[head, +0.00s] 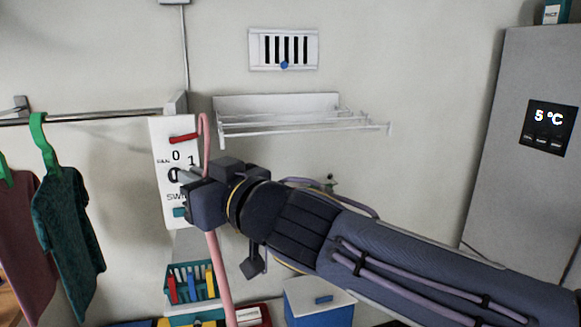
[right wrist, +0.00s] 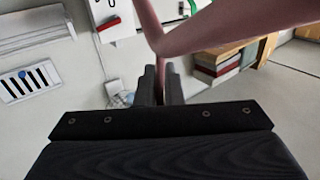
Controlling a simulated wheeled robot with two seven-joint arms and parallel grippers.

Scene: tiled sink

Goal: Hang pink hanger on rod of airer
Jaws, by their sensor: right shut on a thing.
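The pink hanger (head: 206,135) is upright in my right gripper (head: 190,190). Its hook rises above the jaws and its lower part hangs below them. In the right wrist view the hanger (right wrist: 215,28) spreads large across the top, and the right gripper (right wrist: 160,85) is shut on its neck. The white airer (head: 275,103) is fixed to the wall, with thin rods (head: 300,126) reaching out to the right of the hook. In the picture the hook is left of the rods and apart from them. My left gripper is not in view.
A metal rail (head: 90,117) at left carries a green hanger (head: 44,145) with a teal shirt (head: 68,235). A white switch panel (head: 165,160) with a red lever stands behind the hook. A vent (head: 284,49) is above the airer. A grey fridge (head: 530,190) stands at right.

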